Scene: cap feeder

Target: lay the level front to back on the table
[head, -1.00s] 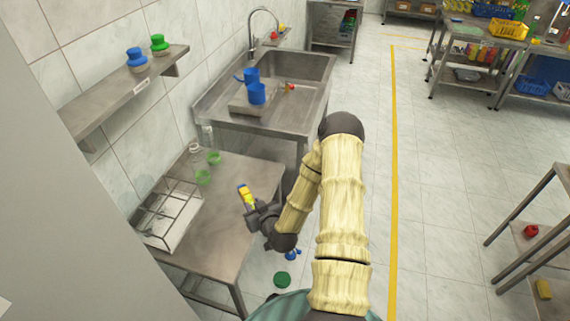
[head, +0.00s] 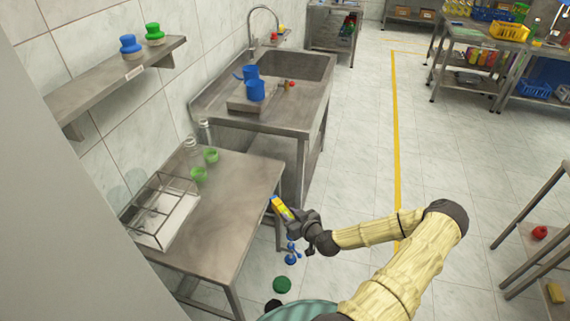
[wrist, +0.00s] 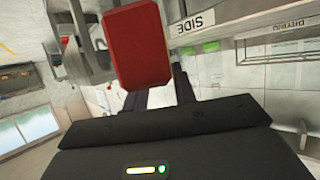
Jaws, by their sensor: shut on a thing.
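The level (head: 280,207) is a short yellow bar with a blue part, held tilted in my gripper (head: 293,217). In the wrist view a red block-like face (wrist: 137,45), which looks like part of the held thing, stands between the dark fingers. The steel table (head: 230,215) is to the left. The level appears just off the table's right edge in the head view and apart from the top. Its exact height is not clear.
A wire rack (head: 160,212) stands on the table's left part, with green cups (head: 199,174) and a clear bottle (head: 191,147) behind. The table's middle and front are bare. A sink (head: 280,90) stands beyond. A green cap (head: 282,285) and a blue thing (head: 292,254) are on the floor.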

